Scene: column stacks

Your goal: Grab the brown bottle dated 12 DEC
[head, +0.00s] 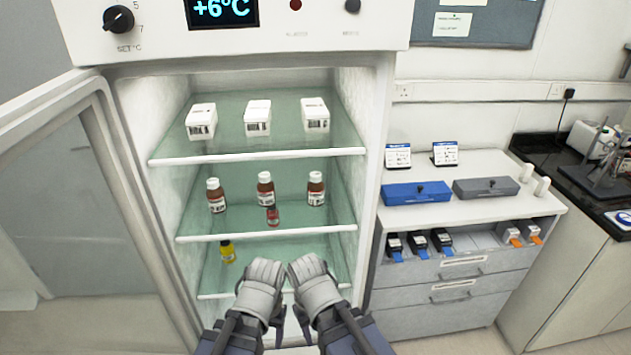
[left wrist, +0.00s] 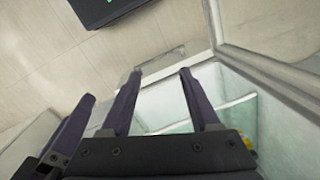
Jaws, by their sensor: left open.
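Three brown bottles with white caps and white labels stand upright in a row on the fridge's middle shelf: a left one (head: 216,196), a middle one (head: 265,189) and a right one (head: 316,189). Their label dates are too small to read, so I cannot tell which says 12 DEC. My left gripper (head: 247,332) is low in front of the fridge, below and apart from the bottles. In the left wrist view its fingers (left wrist: 160,76) are spread and empty. My right gripper (head: 328,330) is beside it; its jaw opening is unclear.
A yellow bottle (head: 228,252) is on the lower shelf. White boxes (head: 257,118) fill the top shelf. The open fridge door (head: 60,190) bounds the left; a drawer cabinet (head: 470,270) stands right.

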